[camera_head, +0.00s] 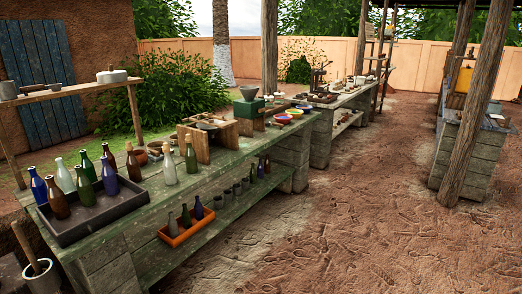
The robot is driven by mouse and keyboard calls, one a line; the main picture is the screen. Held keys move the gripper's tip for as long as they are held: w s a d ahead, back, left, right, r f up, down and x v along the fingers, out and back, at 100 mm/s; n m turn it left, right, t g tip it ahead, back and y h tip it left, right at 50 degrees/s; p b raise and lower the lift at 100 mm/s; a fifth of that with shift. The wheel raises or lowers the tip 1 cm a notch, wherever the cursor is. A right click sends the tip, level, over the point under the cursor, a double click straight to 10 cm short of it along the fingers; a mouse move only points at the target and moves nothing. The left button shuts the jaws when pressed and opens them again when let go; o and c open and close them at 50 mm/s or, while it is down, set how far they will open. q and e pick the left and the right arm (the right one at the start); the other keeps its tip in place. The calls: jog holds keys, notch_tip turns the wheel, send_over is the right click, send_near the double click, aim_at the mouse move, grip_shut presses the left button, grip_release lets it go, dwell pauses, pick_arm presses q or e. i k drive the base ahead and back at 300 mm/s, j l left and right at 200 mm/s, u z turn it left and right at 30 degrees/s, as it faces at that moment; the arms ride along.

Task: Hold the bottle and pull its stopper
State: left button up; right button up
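Several bottles stand upright at the near end of a long green-grey wooden workbench. A dark tray (98,220) holds blue (38,187), brown (57,201), pale (64,177), green (85,188) and purple (108,178) ones, among others. A pale clear bottle (169,170) and a green bottle (191,158) stand on the bench right of the tray. The bottle tops are too small for me to tell which have stoppers. Neither of my grippers is in view.
An orange tray (177,240) with several small bottles sits on the bench's lower shelf, beside several dark cups. A wooden frame (196,146) and colored bowls (282,119) stand farther along. A post (473,105) rises at right. The dirt floor (350,215) between benches is clear.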

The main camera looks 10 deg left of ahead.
aim_at(133, 164)
jog(key=i+l+u, duration=0.1)
jog(key=i+u, duration=0.2)
jog(key=i, duration=0.25)
jog(key=i+l+u, duration=0.35)
jog(key=i, duration=0.2)
jog(key=i+l+u, duration=0.3)
jog(key=i, duration=0.2)
